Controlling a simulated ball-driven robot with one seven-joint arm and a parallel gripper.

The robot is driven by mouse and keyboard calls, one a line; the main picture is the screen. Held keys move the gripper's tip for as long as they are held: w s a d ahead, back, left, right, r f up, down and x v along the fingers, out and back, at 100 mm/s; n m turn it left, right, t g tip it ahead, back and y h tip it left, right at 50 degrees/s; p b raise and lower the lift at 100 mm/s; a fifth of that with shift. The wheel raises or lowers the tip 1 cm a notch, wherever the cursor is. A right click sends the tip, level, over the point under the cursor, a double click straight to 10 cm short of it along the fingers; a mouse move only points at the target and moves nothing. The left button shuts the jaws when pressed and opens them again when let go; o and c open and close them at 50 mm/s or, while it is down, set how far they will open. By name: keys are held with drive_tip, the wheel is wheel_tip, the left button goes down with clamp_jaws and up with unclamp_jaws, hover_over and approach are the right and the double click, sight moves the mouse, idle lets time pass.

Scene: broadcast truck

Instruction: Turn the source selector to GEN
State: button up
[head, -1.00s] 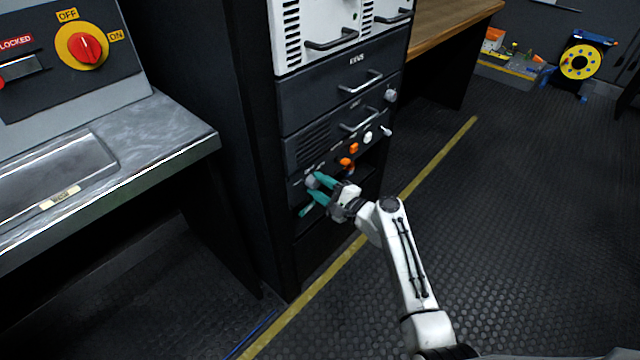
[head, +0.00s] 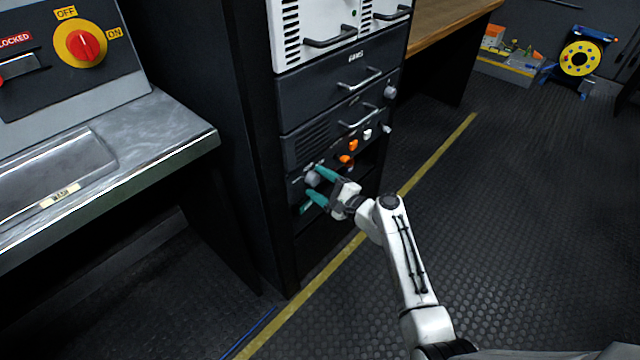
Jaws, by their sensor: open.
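The source selector seems to be the grey knob (head: 312,179) low on the front panel of the black equipment rack, in the head view. Its labels are too small to read, so I cannot tell which position it points to. My gripper (head: 312,184) has teal fingers and is open. One finger is above the knob and the other below it. I cannot tell whether either finger touches it. Part of the panel behind the fingers is hidden.
Orange and white connectors (head: 347,158) sit just above my gripper, with a grey knob (head: 390,92) higher up. Drawer handles (head: 360,82) stick out above. A metal bench (head: 160,135) with a red-and-yellow switch (head: 82,46) is at left. The floor (head: 530,230) at right is clear.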

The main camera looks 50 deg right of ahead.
drive_tip(key=s+p, duration=0.1)
drive_tip(key=s, duration=0.9)
drive_tip(key=shift+s+d, duration=0.2)
drive_tip(key=shift+s, duration=0.2)
